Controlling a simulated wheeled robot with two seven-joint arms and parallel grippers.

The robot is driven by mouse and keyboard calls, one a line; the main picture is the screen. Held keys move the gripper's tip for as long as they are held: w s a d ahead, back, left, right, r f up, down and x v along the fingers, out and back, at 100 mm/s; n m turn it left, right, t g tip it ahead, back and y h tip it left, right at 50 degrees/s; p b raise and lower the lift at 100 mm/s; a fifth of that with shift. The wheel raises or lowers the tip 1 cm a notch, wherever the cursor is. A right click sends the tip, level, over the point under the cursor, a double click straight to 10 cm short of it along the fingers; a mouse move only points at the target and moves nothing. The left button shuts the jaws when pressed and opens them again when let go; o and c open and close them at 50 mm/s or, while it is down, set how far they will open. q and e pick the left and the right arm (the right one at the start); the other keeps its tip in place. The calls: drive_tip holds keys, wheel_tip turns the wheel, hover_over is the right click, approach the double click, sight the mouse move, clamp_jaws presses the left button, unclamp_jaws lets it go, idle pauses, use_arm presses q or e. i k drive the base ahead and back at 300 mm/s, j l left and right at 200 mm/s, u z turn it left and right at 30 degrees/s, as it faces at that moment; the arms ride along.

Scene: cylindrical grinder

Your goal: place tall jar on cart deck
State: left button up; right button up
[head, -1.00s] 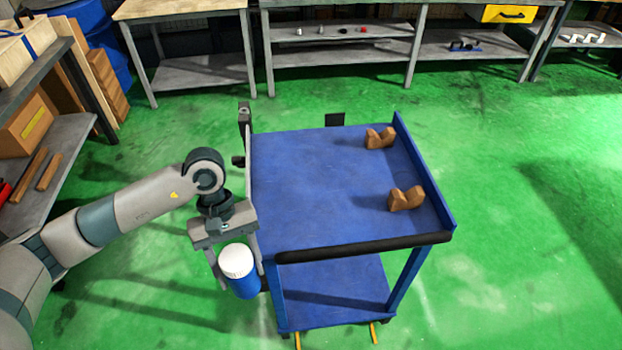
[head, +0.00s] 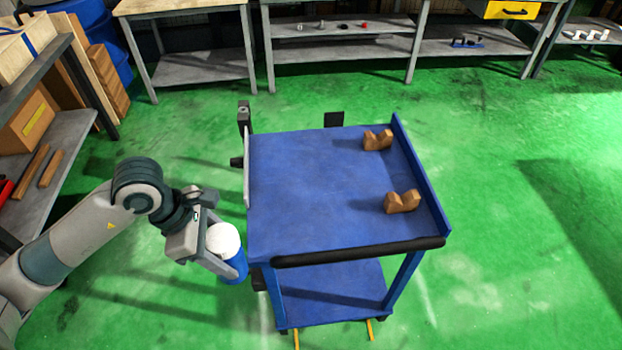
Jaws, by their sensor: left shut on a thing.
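The tall jar (head: 237,264) is blue with a white lid and is slightly tilted in the picture. My left gripper (head: 228,262) is shut on it, with a finger along its near side; the other finger is mostly hidden. The jar is just left of the cart's near left corner, beside the deck and not over it. The cart deck (head: 310,195) is a flat blue top with a raised rim on the right and a black handle (head: 358,251) along the near edge. My right gripper is not in view.
Two brown notched blocks (head: 378,140) (head: 402,202) stand on the deck's right side. The deck's left and middle are clear. A lower blue shelf (head: 335,291) lies under the deck. A dark upright post (head: 244,118) stands at the far left corner. Shelving (head: 50,170) is at left.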

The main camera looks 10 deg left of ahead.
sight(308, 181)
drive_tip(key=i+l, duration=0.7)
drive_tip(key=i, duration=0.1)
